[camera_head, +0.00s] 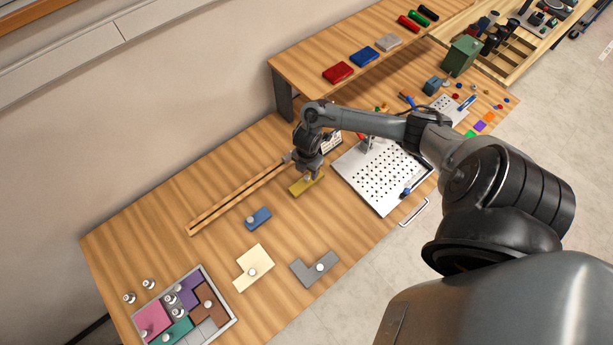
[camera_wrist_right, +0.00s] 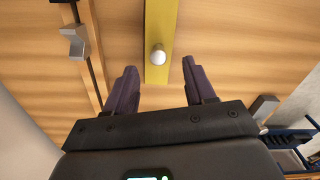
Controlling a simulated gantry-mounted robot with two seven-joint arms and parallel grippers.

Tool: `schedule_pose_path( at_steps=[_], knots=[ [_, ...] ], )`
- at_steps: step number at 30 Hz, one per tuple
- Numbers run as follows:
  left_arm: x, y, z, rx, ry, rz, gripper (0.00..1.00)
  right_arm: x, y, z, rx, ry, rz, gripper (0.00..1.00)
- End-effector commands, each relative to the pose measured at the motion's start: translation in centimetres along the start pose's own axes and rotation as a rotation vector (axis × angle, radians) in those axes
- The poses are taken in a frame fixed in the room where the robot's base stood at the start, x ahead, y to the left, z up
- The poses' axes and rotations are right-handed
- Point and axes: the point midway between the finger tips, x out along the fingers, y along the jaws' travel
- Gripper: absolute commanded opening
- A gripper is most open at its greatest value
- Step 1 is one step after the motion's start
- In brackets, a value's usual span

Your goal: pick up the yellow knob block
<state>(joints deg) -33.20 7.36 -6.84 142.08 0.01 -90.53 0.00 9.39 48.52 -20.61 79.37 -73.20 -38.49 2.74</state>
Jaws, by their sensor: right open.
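The yellow knob block (camera_head: 306,184) is a flat yellow bar with a pale knob, lying on the wooden table below my right gripper. In the right wrist view the yellow block (camera_wrist_right: 161,25) runs up from the centre, and its white knob (camera_wrist_right: 159,54) sits just beyond and between the fingertips. My right gripper (camera_head: 308,170) points down over the block. Its two dark fingers (camera_wrist_right: 159,70) are apart with nothing held between them. In the head view the gripper hides part of the block. My left gripper is not in view.
A slotted wooden rail (camera_head: 235,198) lies left of the block. A blue block (camera_head: 258,218), a cream block (camera_head: 254,267) and a grey block (camera_head: 314,268) lie nearer. A perforated metal plate (camera_head: 384,178) is to the right. A puzzle tray (camera_head: 222,329) holds several coloured blocks.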

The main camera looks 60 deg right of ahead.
Motion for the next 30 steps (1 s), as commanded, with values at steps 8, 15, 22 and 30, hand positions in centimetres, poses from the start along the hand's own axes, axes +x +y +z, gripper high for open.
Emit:
schedule_pose_path(
  at_steps=[8,15,22,30],
  knots=[
    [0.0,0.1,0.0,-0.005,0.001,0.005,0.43,1.7,0.0,-0.2,0.002,0.001,-0.002,0.54],
    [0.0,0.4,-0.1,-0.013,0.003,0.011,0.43,4.8,0.2,-0.3,0.002,0.001,-0.002,0.54],
    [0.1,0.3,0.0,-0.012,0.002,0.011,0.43,5.9,0.2,-0.2,-0.001,-0.001,-0.001,0.54],
    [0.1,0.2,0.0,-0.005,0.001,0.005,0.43,5.9,0.2,-0.2,-0.001,-0.001,0.0,0.39]
  ],
)
